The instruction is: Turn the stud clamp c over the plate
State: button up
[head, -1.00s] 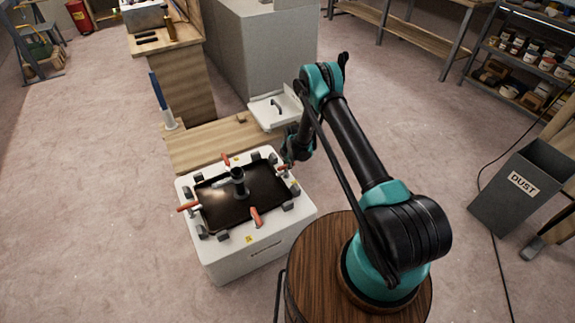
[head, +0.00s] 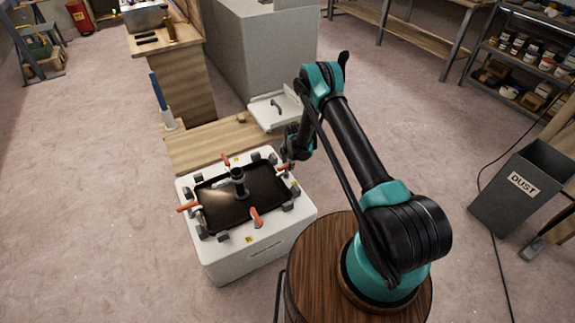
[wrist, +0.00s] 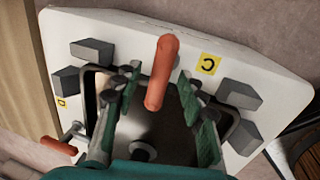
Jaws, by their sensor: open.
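Clamp c has a red-orange handle (wrist: 162,72) beside the yellow C label (wrist: 207,65) in the wrist view. The handle crosses the dark plate's edge, one end over the white housing and the other over the plate (wrist: 150,125). My gripper (wrist: 158,76) is open, with a finger on each side of the handle; I cannot tell if either touches it. In the head view my gripper (head: 291,152) is at the plate's right side and partly hides clamp c (head: 283,169). The plate (head: 215,205) lies on the white box (head: 240,262).
Other red-handled clamps stand around the plate, at the left (head: 188,206), back (head: 226,159) and front (head: 256,217). A dark upright post (head: 238,180) stands on the plate. Grey blocks line its edge. A wooden board (head: 205,145) lies behind. A dust bin (head: 525,187) stands right.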

notch_tip(320, 180, up, 11)
jog(key=s+d, duration=0.1)
jog(key=shift+s+d+r, duration=0.2)
jog(key=shift+s, duration=0.2)
dwell(0.3)
jog(key=s+d+r+m, duration=0.4)
jog(key=d+r, duration=0.1)
jog(key=r, duration=0.4)
jog(key=s+d+r+m+t, duration=0.1)
jog(key=s+d+r+m, duration=0.25)
jog(key=d+r, duration=0.4)
jog(key=s+d+r+m, duration=0.3)
jog(key=s+r+m, duration=0.15)
jog(key=r, duration=0.55)
jog(key=s+d+r+m, duration=0.1)
jog(key=s+d+m, duration=0.2)
jog(key=s, duration=0.5)
jog(key=s+d+r+m+t, duration=0.1)
jog(key=s+d+m, duration=0.3)
jog(key=s, duration=0.4)
jog(key=s+d+r+m+h, duration=0.1)
jog(key=s+d+r+m, duration=0.2)
jog(key=s+m, duration=0.3)
jog(key=shift+s+d, duration=0.65)
jog(key=shift+s, duration=0.4)
